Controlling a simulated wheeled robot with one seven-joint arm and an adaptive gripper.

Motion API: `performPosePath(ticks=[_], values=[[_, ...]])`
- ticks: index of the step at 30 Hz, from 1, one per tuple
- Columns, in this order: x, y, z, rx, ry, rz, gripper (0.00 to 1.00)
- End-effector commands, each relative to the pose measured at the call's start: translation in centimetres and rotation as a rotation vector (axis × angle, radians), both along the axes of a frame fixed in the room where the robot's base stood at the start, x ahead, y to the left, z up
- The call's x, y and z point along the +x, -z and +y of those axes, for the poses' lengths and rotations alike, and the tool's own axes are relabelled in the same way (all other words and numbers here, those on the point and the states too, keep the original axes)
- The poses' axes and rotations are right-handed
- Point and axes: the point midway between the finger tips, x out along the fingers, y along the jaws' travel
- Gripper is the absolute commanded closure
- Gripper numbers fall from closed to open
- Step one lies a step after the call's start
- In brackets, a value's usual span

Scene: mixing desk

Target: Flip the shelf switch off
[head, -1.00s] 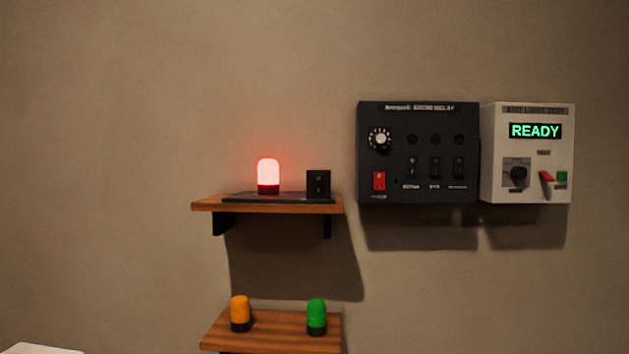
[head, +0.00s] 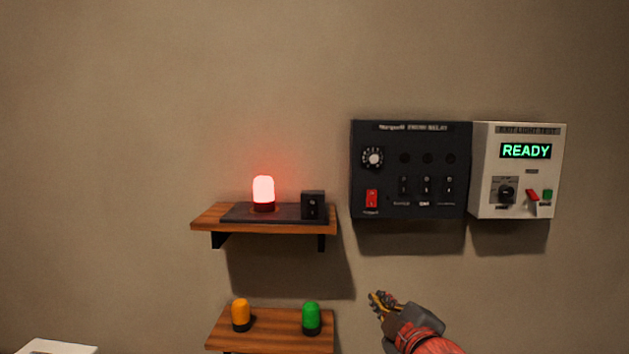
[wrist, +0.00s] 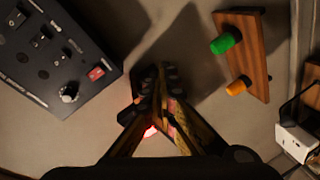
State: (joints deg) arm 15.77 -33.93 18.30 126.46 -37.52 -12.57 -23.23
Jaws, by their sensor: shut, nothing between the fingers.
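The shelf switch (head: 313,206) is a small black box with a dark rocker, standing at the right end of a black base (head: 240,213) on the upper wooden shelf (head: 210,219). The lamp (head: 263,190) beside it glows red. My gripper (head: 374,297) is at the lower right in the head view, below and to the right of the switch and apart from it. In the wrist view its fingers (wrist: 162,72) meet with nothing held. They cover much of the upper shelf there, and only some red glow shows. I cannot make out the rocker's position.
A black relay panel (head: 390,185) with a dial and switches hangs right of the shelf, beside a white box (head: 490,165) reading READY. The lower shelf (head: 270,330) holds an orange lamp (head: 241,314) and a green lamp (head: 311,317). Bare wall lies between.

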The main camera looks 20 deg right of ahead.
Motion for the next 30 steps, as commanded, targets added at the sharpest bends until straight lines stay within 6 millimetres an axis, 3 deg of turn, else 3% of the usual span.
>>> performPosePath(ticks=[1,3,6,9,13,18,30], values=[[1.3,-3.5,0.0,-0.077,-0.053,-0.038,1.00],[2.7,-6.7,0.8,-0.193,-0.148,-0.101,1.00],[4.0,-10.3,2.3,-0.337,-0.284,-0.184,1.00],[4.3,-12.6,3.9,-0.450,-0.411,-0.254,1.00],[4.0,-14.2,5.5,-0.541,-0.536,-0.322,1.00],[3.4,-14.6,6.6,-0.588,-0.614,-0.365,1.00],[3.5,-14.6,6.8,-0.593,-0.624,-0.372,1.00]])
